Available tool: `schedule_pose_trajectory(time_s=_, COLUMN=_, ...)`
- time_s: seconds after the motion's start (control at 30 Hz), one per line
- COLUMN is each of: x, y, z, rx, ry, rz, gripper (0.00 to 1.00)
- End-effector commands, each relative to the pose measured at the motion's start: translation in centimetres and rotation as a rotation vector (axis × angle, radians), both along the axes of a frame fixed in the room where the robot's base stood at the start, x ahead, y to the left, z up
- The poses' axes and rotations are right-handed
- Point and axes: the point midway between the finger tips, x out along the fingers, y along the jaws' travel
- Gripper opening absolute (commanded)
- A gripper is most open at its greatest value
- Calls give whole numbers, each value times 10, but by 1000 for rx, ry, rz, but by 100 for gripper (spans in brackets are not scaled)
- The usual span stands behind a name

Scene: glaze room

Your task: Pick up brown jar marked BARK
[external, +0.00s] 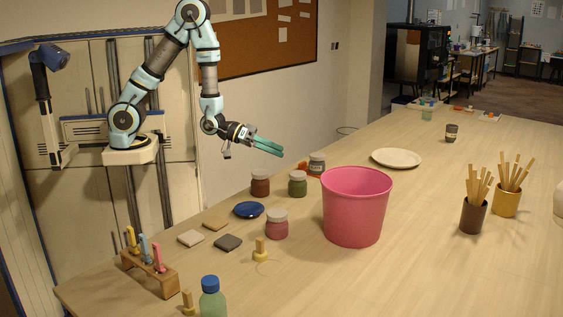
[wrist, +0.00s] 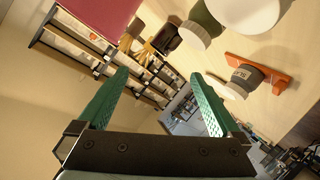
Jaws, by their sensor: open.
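The brown jar (external: 260,186) with a pale lid stands upright on the table near its back-left edge; I cannot read its label. My gripper (external: 270,148) is open and empty, in the air above and behind the jars, apart from the brown jar. In the wrist view its two green fingers (wrist: 160,75) are spread with nothing between them. A large white lid (wrist: 250,12) is cut off at the top of the wrist view; I cannot tell whether it is the brown jar's.
A green jar (external: 298,186) and a grey jar (external: 317,163) stand right of the brown jar, the grey one by an orange item (wrist: 258,70). A pink jar (external: 277,226), blue dish (external: 249,209) and pink bucket (external: 355,210) are nearby.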

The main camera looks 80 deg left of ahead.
Motion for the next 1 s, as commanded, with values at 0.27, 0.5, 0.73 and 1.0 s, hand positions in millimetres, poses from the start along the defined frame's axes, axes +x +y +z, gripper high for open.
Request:
schedule_pose_trajectory(time_s=0.27, x=-27, y=9, z=-58, rx=226, ry=-103, rz=-182, gripper=100)
schedule_pose_trajectory(time_s=0.5, x=-57, y=15, z=-102, rx=435, ry=-193, rz=-319, gripper=100)
schedule_pose_trajectory(time_s=0.73, x=-65, y=19, z=-119, rx=547, ry=-212, rz=-373, gripper=100)
schedule_pose_trajectory(time_s=1.0, x=-54, y=12, z=-129, rx=553, ry=-216, rz=-374, gripper=100)
